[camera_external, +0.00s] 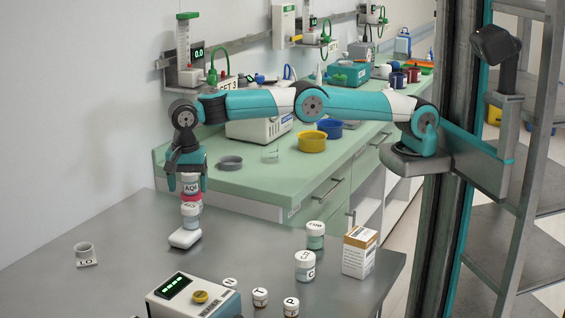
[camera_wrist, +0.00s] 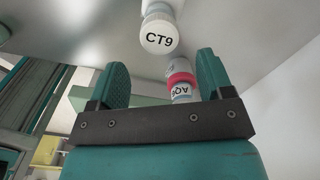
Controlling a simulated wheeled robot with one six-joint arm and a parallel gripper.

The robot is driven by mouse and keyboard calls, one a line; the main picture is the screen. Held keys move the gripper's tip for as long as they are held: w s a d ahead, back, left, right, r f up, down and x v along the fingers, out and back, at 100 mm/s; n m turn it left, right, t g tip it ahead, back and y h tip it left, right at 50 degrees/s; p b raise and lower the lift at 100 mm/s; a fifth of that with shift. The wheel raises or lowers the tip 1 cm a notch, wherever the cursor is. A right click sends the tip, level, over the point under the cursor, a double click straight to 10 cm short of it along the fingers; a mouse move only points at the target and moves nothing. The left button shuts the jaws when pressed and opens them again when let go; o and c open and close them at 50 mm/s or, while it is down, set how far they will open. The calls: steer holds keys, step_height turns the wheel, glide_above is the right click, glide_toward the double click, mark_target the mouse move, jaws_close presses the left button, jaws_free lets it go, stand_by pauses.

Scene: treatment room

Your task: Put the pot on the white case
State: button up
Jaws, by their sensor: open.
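My gripper (camera_external: 188,178) points down, open, over the left part of the grey table. A small pot labelled AQ6 (camera_external: 191,188), pale with a red-pink band, shows at its fingertips; in the wrist view it lies between the open fingers (camera_wrist: 165,80), nearer the right one. A low white case (camera_external: 184,239) lies at the foot of this column. The wrist view shows a round white lid marked CT9 (camera_wrist: 160,38). I cannot tell whether these things touch.
A white device with a display (camera_external: 175,288), several white-lidded jars (camera_external: 305,260) and an orange-white box (camera_external: 360,252) stand at the front and right. The green counter (camera_external: 245,182) behind carries bowls and equipment. The table's middle is clear.

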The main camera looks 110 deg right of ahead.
mark_target(190, 205)
step_height(190, 205, up, 3)
steer(key=shift+a+r+p, duration=0.1)
steer(key=shift+r+p, duration=0.05)
steer(key=shift+p, duration=0.25)
steer(key=s+a+r+n+y, duration=0.1)
steer(key=s+a+r+n, duration=0.3)
steer(key=s+r+n, duration=0.4)
steer(key=s+a+r+n, duration=0.5)
steer(key=s+n, duration=0.3)
steer(key=s, duration=0.3)
steer(key=s+a+f+n+y, duration=0.1)
steer(key=s+n, duration=0.5)
steer(key=s, duration=0.8)
steer(key=s+a+f+n+y, duration=0.1)
steer(key=s+n, duration=0.5)
steer(key=s, duration=0.9)
steer(key=shift+s+f+n+y, duration=0.3)
steer(key=shift+f+n+y, duration=0.1)
steer(key=shift+f+y, duration=0.2)
